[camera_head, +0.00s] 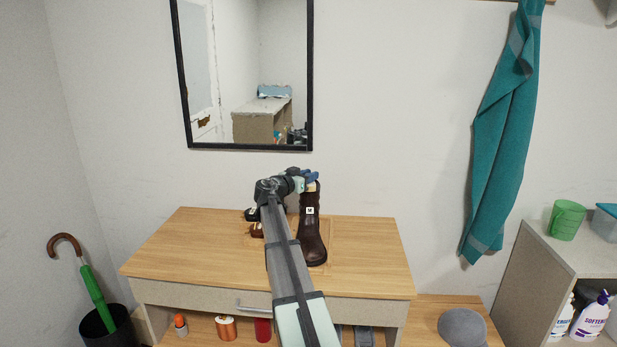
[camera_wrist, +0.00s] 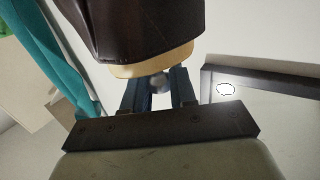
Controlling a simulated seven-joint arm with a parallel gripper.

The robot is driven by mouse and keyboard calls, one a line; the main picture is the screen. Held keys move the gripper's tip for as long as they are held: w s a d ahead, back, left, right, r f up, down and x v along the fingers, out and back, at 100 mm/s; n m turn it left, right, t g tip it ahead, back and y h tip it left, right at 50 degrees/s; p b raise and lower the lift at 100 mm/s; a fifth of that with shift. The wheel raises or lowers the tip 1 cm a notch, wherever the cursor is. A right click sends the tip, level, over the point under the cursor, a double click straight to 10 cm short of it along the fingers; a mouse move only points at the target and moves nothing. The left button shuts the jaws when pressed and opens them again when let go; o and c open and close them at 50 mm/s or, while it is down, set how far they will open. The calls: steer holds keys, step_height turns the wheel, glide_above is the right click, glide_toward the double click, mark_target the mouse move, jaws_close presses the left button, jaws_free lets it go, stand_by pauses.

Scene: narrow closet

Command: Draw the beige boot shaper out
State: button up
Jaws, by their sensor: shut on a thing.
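A dark brown boot (camera_head: 311,225) stands upright on the wooden table (camera_head: 190,255), toe to the front. The beige boot shaper (camera_head: 313,186) shows as a pale strip at the top of the shaft; the rest is hidden in the boot. In the wrist view, the beige shaper (camera_wrist: 150,63) sticks out a little past the boot's dark edge (camera_wrist: 140,30). My gripper (camera_head: 310,175) is at the top of the boot. Its two blue fingers (camera_wrist: 160,84) are shut on the shaper's small grey knob.
Small dark and brown items (camera_head: 255,225) lie left of the boot, partly behind my arm. A black-framed mirror (camera_head: 245,75) hangs on the wall behind. A teal towel (camera_head: 500,140) hangs at right. The table's left part is clear.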

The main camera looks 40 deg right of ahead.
steer(key=shift+r, duration=0.15)
steer(key=shift+r, duration=4.6)
